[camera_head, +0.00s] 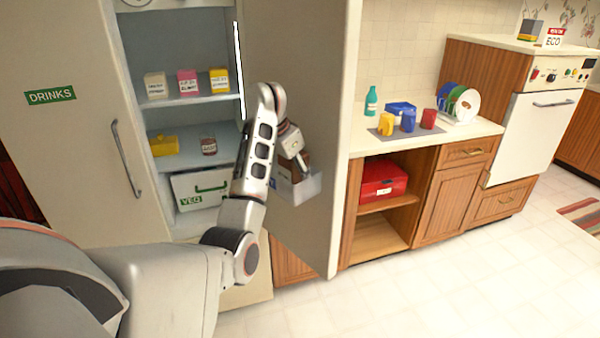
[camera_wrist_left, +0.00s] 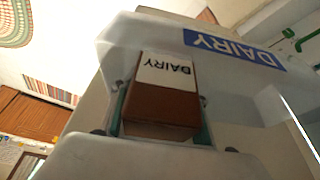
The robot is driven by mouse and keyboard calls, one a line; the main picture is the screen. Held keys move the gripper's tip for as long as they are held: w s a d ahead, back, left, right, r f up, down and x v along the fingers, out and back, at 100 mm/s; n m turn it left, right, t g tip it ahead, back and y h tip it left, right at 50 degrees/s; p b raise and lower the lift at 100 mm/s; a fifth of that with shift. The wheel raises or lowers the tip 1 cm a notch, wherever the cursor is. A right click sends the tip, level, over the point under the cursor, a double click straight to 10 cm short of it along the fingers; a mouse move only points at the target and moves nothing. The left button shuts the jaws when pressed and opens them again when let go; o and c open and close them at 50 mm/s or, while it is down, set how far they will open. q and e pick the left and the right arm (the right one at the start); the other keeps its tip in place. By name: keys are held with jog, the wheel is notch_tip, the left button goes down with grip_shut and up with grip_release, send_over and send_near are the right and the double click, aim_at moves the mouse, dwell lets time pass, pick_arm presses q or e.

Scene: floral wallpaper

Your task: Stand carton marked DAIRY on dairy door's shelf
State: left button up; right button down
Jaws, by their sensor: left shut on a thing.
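The brown carton (camera_wrist_left: 163,104) has a white label reading DAIRY, upside down in the left wrist view. My left gripper (camera_head: 300,172) is shut on it, with a finger on each side. In the head view the gripper and arm largely hide the carton. The door shelf (camera_head: 307,188) is a pale bin on the inner side of the open right door (camera_head: 302,85). In the left wrist view, its blue DAIRY label (camera_wrist_left: 235,47) shows beside the carton. I cannot tell whether the carton touches the shelf floor. My right gripper is not in view.
The fridge interior holds several small cartons, a yellow box (camera_head: 164,146) and a VEG drawer (camera_head: 193,200). The other door, marked DRINKS (camera_head: 50,96), stands at left. A counter with cups (camera_head: 386,124) and a plate rack is to the right. The floor (camera_head: 440,285) is clear.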

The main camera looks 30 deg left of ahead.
pick_arm(q)
jog(key=shift+s+r, duration=0.1)
jog(key=shift+f, duration=0.25)
jog(key=o, duration=1.1)
jog(key=shift+c, duration=0.2)
jog(key=shift+r, duration=0.15)
jog(key=v, duration=0.6)
jog(key=shift+a+r, duration=0.15)
jog(key=shift+s+r+b, duration=0.25)
jog(key=shift+r+b, duration=0.1)
jog(key=shift+b, duration=0.05)
jog(key=shift+p+v, duration=0.3)
jog(key=shift+v, duration=2.2)
jog(key=shift+s, duration=0.1)
